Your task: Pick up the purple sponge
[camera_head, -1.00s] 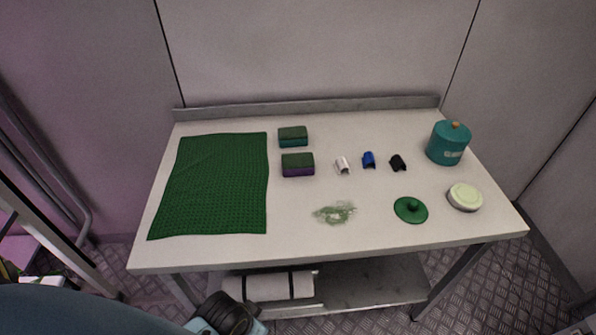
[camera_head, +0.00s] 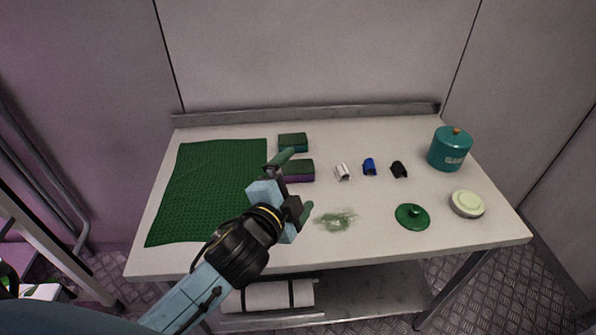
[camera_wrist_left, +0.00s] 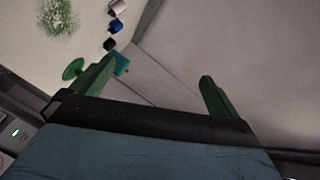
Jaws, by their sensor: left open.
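The purple sponge (camera_head: 302,172) has a dark green top and lies on the table, right of the green mat. Its left end is partly hidden behind my left gripper in the head view. My left gripper (camera_head: 295,181) has two green fingers spread apart with nothing between them. It is over the table, in front of the purple sponge; I cannot tell its exact height. In the left wrist view the open fingers (camera_wrist_left: 155,86) show and the sponge is not visible. My right gripper is not in view.
A teal-sided sponge (camera_head: 293,142) lies just behind the purple one. Clips in white (camera_head: 343,172), blue (camera_head: 369,167) and black (camera_head: 399,170) lie to the right. A teal pot (camera_head: 450,150), green lid (camera_head: 412,217) and pale round dish (camera_head: 467,204) are farther right. The green mat (camera_head: 205,185) covers the left.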

